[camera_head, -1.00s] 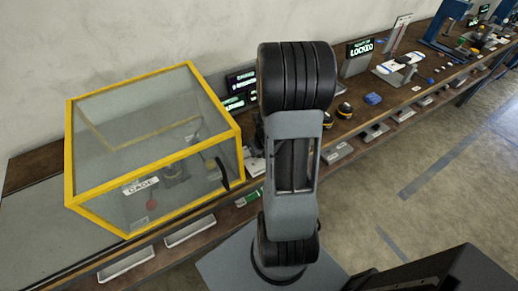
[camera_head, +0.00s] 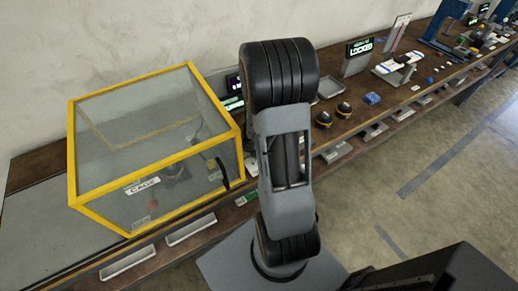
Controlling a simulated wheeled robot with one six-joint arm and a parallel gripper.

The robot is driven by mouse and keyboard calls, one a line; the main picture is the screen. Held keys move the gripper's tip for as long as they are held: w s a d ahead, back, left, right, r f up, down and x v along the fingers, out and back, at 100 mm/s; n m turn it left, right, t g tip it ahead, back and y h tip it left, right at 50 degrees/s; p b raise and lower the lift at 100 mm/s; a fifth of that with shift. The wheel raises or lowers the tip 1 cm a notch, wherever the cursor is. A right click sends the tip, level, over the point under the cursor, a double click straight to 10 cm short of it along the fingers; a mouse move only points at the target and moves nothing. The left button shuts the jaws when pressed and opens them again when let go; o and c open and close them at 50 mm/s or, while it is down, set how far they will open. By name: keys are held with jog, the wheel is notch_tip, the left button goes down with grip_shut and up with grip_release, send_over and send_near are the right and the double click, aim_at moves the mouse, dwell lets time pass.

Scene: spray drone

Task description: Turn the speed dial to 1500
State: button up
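I cannot make out a speed dial in the head view; no marking of 1500 shows. My own arm (camera_head: 288,150) stands upright in the middle of the view, in front of the bench, and hides part of it. My gripper does not show. A small lit display (camera_head: 233,90) is partly hidden between the cage and my arm, and its text is too small to read.
A yellow-framed clear cage (camera_head: 155,190) stands on the long wooden bench (camera_head: 372,110) at left. Right of my arm are two dark round items with yellow (camera_head: 334,114), a blue item (camera_head: 372,98) and a lit LOCKED sign (camera_head: 361,48). Floor is clear at right.

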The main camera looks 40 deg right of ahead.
dwell(0.5)
jog(key=o, duration=0.9)
